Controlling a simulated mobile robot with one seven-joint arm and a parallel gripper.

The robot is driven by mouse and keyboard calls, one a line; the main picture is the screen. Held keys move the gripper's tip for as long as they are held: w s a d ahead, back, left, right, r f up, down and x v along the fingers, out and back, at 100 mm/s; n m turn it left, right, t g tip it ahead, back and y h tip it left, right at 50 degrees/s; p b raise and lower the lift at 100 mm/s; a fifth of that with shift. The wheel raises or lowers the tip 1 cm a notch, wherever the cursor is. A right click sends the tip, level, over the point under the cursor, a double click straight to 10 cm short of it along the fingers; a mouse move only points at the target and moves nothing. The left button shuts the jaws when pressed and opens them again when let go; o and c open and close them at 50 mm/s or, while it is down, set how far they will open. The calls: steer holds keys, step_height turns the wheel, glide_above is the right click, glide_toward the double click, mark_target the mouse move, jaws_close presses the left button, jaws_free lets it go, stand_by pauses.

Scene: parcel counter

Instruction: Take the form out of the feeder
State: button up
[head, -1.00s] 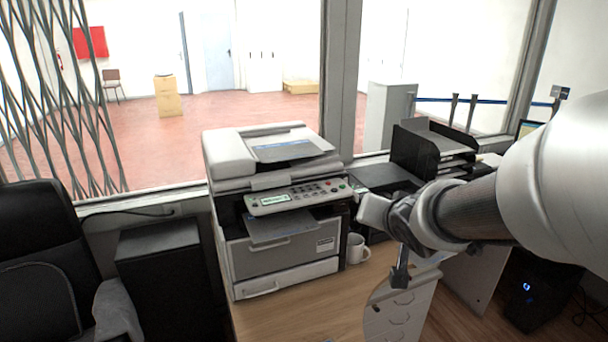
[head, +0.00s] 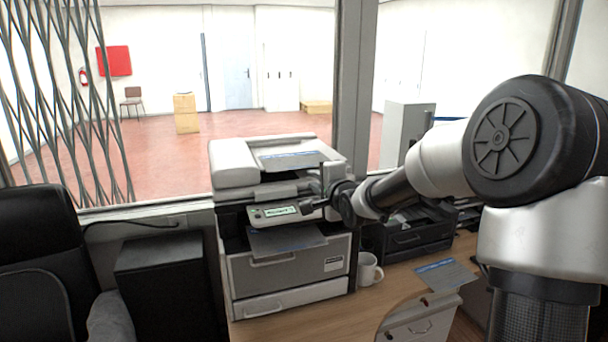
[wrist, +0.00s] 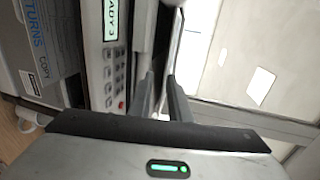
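The form (head: 292,158), a sheet with a blue band, lies in the feeder (head: 235,165) on top of the white and grey copier (head: 290,265). My gripper (head: 316,192) is at the copier's front right, by the control panel (head: 275,213) and just below the feeder's level. In the wrist view, my gripper's two fingers (wrist: 162,95) stand apart with a gap between them; I see nothing held. The panel (wrist: 110,60) with its lit display is left of them. I cannot tell whether the fingers touch the copier. The form is not clearly visible in the wrist view.
A sheet marked "RETURNS COPY" (wrist: 42,45) lies in the output slot below the panel. A white mug (head: 368,270) stands right of the copier. Another blue-banded sheet (head: 446,275) lies on the desk. A black tray unit (head: 415,238) stands behind it, near the window frame.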

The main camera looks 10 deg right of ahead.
mark_target(303, 167)
steer(key=shift+r+x, duration=0.3)
steer(key=shift+x, duration=1.2)
steer(key=shift+r+x, duration=0.25)
steer(key=shift+x, duration=1.3)
steer(key=shift+r+x, duration=0.3)
steer(key=shift+x, duration=1.2)
steer(key=shift+w, duration=0.15)
jaws_close()
steer(key=shift+f, duration=0.1)
